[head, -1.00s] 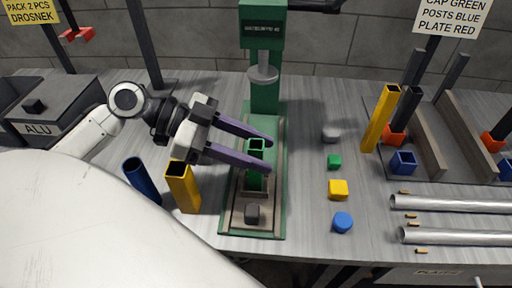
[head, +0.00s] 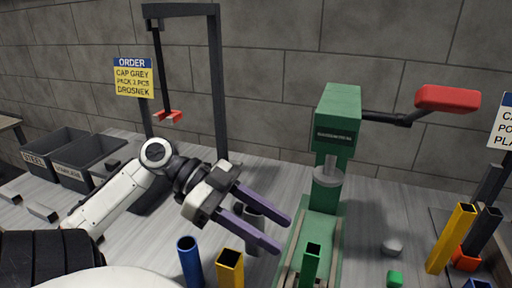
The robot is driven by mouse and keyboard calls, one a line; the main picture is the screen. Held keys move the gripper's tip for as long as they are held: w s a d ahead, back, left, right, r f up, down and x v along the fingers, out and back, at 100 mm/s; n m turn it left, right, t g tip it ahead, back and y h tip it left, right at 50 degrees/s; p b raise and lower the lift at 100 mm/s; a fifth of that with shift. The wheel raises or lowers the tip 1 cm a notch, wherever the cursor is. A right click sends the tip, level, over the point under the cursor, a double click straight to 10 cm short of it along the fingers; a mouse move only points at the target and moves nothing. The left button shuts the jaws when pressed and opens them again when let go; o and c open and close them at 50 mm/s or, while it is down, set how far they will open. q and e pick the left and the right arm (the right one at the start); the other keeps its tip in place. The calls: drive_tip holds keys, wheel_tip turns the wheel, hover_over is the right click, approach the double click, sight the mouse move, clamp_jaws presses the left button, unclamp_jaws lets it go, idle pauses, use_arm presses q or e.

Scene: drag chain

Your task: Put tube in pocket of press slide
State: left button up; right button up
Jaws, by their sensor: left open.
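The green press (head: 338,125) stands right of centre, with its round grey ram over the green slide base (head: 325,230). A green square tube (head: 312,262) stands upright at the front of the slide. Its lower end is cut off by the picture edge, so I cannot see how it sits in the pocket. My left gripper (head: 281,236) is open, with its purple fingers left of the press and apart from the green tube. A dark grey round tube (head: 252,208) shows behind and between the fingers. My right gripper is not in view.
A blue tube (head: 189,262) and a yellow tube (head: 230,268) stand below my gripper. The press lever has a red handle (head: 447,98) reaching right. A dark stand (head: 216,85) with a red hook rises behind. Dark bins (head: 60,150) are at left, a yellow post (head: 452,238) at right.

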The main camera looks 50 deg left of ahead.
use_arm(q)
drive_tip(key=shift+v, duration=1.55)
